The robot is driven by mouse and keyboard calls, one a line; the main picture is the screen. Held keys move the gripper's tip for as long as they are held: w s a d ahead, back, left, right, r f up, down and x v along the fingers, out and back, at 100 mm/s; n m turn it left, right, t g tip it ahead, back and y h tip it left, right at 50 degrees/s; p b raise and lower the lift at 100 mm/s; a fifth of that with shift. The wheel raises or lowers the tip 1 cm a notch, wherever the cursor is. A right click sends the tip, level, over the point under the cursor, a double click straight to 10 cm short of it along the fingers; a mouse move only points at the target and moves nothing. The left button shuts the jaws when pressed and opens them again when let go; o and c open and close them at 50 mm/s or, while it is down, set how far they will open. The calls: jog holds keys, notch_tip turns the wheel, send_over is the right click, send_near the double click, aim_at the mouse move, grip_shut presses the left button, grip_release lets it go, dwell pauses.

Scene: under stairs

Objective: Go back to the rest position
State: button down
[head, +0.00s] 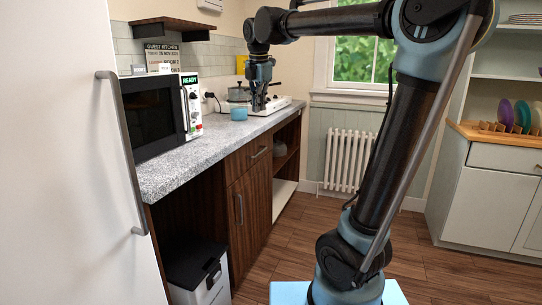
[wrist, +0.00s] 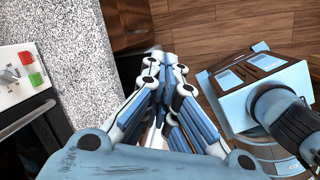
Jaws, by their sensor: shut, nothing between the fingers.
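My gripper (head: 258,107) points down at the end of my raised arm. In the head view it shows in front of the far part of the counter, close beside a small blue cup in the picture. In the wrist view my gripper (wrist: 165,60) has its fingers drawn together with nothing between them. There it shows past the counter's edge, over dark cabinet front and wooden floor. I cannot tell its exact height above the counter top.
The speckled counter (head: 190,165) runs along the left, with a microwave (head: 155,112), a blue cup (head: 239,114) and a pot (head: 239,93). A white fridge door (head: 60,150) stands at near left. A bin (head: 195,270) sits below the counter. A radiator (head: 348,160) and dresser (head: 495,205) stand behind clear floor.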

jog(key=s+d+f+m, duration=1.1)
jog(key=d+f+m, duration=0.15)
jog(key=d, duration=0.35)
jog(key=s+d+f+m, duration=0.4)
jog(key=s+f+m, duration=0.3)
jog(key=f, duration=0.3)
jog(key=s+d+f+m, duration=0.4)
jog(key=s+f+m, duration=0.3)
jog(key=f, duration=0.3)
jog(key=shift+s+d+f, duration=0.2)
jog(key=shift+d+f, duration=0.05)
jog(key=shift+d, duration=0.05)
